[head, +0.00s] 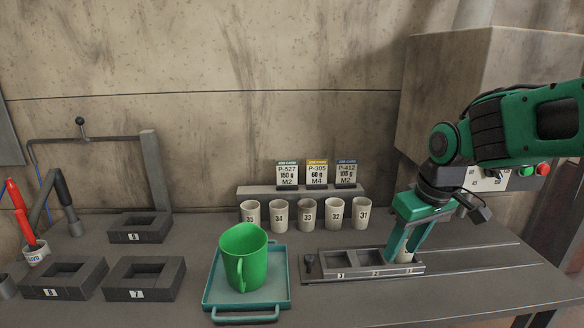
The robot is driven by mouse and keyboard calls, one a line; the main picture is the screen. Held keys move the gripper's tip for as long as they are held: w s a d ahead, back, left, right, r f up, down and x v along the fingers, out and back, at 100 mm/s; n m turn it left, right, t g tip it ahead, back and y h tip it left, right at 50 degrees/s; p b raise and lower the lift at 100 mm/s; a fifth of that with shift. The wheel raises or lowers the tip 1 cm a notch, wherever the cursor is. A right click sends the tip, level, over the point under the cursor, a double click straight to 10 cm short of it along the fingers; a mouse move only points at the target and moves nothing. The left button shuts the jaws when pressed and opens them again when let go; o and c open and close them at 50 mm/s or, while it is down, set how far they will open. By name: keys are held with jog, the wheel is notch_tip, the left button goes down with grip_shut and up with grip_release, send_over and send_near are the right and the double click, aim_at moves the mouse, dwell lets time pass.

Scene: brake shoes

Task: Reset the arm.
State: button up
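My gripper (403,252) is at the right of the bench, pointing down into the right end of a dark rack (345,271) with numbered slots. Its green fingers are apart, one on each side of a pale cup-like thing (405,257) low in the right slot. The fingers and the rack wall hide most of this thing. I cannot tell whether the fingers press on it or stand clear. My green arm (510,125) reaches in from the right edge.
Several pale numbered cups (307,214) stand in a row behind the rack, below three cards (317,174). A green jug (243,257) stands on a teal tray (281,293) left of the rack. Dark square holders (145,279) lie at the left. A grey box (490,90) stands behind my arm.

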jog(key=s+d+f+m+g, duration=0.1)
jog(key=s+d+f+m, duration=0.1)
jog(key=s+d+m, duration=0.3)
jog(key=s+d+f+m+g, duration=0.1)
jog(key=s+d+m, duration=0.4)
jog(key=s+d, duration=0.6)
jog(key=s+f, duration=0.1)
jog(key=s, duration=0.5)
jog(key=shift+f+g+h, duration=0.2)
jog(key=shift+g+h, duration=0.2)
jog(key=shift+w+d+f, duration=0.1)
jog(key=shift+w+f, duration=0.15)
jog(key=shift+w, duration=0.3)
